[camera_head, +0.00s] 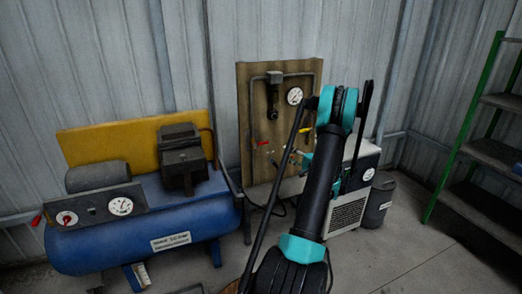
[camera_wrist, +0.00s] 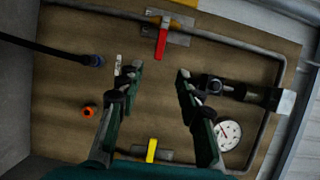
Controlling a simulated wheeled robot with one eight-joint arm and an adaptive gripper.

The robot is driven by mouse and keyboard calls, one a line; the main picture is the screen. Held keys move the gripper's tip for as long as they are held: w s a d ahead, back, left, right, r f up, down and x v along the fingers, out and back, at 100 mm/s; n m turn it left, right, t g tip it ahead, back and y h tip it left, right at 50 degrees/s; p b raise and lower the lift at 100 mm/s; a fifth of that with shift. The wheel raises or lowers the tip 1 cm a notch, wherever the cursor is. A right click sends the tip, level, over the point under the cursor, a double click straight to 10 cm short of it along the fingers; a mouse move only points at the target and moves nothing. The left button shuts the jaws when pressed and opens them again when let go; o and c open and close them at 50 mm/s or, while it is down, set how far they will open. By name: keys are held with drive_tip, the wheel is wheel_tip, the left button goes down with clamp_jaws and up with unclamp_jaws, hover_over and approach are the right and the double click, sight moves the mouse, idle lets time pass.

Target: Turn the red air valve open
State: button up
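The red valve handle (camera_wrist: 162,42) is a short flat lever on a pipe fitting at the top middle of the wrist view. It stands roughly upright in that picture, across the pipe. It also shows as a small red lever on the wooden board in the head view (camera_head: 263,143). My gripper (camera_wrist: 159,74) is open and empty, its two fingers well apart. In the wrist view the handle lies beyond the fingertips, between them and slightly above; no contact shows. In the head view my arm hides most of the gripper.
The board (camera_wrist: 60,135) also carries a yellow handle (camera_wrist: 151,150), a pressure gauge (camera_wrist: 229,133), an orange fitting (camera_wrist: 88,112) and pipes. A blue compressor tank (camera_head: 140,235) stands left. A dryer box (camera_head: 348,215), grey bin (camera_head: 377,204) and green-framed shelf (camera_head: 460,150) stand right.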

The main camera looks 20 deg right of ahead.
sight(265, 143)
drive_tip(key=x, duration=1.6)
drive_tip(key=shift+w, duration=0.35)
drive_tip(key=shift+c, duration=0.5)
clamp_jaws()
